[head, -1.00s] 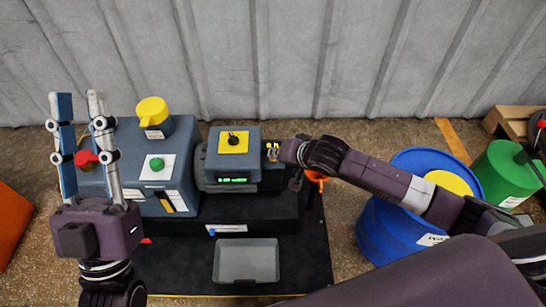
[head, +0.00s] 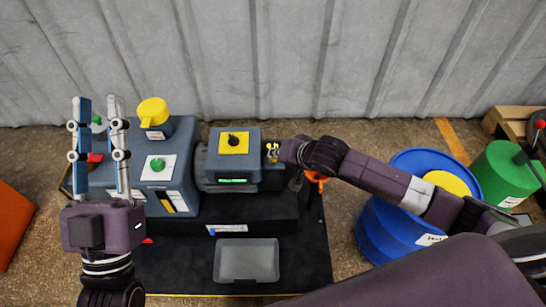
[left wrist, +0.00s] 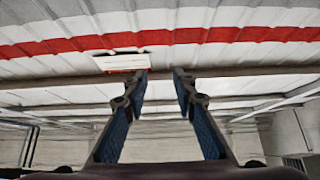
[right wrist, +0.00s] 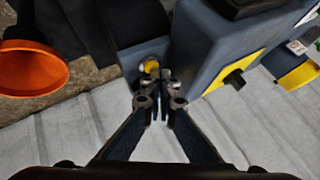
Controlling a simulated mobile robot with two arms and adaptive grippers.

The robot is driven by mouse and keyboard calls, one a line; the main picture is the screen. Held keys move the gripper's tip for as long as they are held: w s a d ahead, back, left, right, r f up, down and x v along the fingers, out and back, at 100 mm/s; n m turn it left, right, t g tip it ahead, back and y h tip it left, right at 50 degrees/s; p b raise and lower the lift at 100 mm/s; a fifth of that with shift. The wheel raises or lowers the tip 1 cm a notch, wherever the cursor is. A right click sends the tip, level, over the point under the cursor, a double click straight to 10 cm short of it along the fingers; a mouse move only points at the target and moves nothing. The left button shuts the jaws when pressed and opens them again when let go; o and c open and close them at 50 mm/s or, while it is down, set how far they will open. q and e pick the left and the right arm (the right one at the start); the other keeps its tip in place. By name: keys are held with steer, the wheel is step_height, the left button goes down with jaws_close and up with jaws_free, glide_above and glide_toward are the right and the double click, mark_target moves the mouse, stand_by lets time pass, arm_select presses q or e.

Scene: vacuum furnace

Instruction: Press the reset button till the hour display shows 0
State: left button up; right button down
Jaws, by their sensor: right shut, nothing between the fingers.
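The furnace's grey-blue control box (head: 215,165) has a lit green display (head: 232,181) on its front; its digits are too small to read. A small yellow button (right wrist: 151,65) sits on a grey block beside the box in the right wrist view. My right gripper (head: 272,152) is shut and empty at the right side of the control box. In the right wrist view its fingertips (right wrist: 160,82) are right at the yellow button; I cannot tell whether they touch it. My left gripper (head: 97,102) is raised, open and empty, left of the machine; its fingers (left wrist: 160,75) point upward.
A yellow panel with a black knob (head: 234,142) tops the control box. A green button (head: 156,164) and a yellow cap (head: 152,111) are on the left unit. An orange funnel (right wrist: 35,70) is near my right gripper. A clear tray (head: 246,260) lies in front. Blue drum (head: 375,230) stands right.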

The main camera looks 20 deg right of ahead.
steer(key=shift+r+p, duration=0.35)
steer(key=shift+p, duration=0.15)
steer(key=shift+r, duration=0.15)
arm_select(q)
steer(key=w+f+g+y, duration=0.1)
steer(key=w+f+g, duration=0.3)
steer(key=f, duration=0.4)
steer(key=shift+f+g+y+p, duration=0.2)
steer(key=shift+g+y+p, duration=0.15)
steer(key=shift+g+y, duration=0.05)
arm_select(e)
steer(key=shift+r, duration=0.1)
arm_select(q)
steer(key=shift+w, duration=0.2)
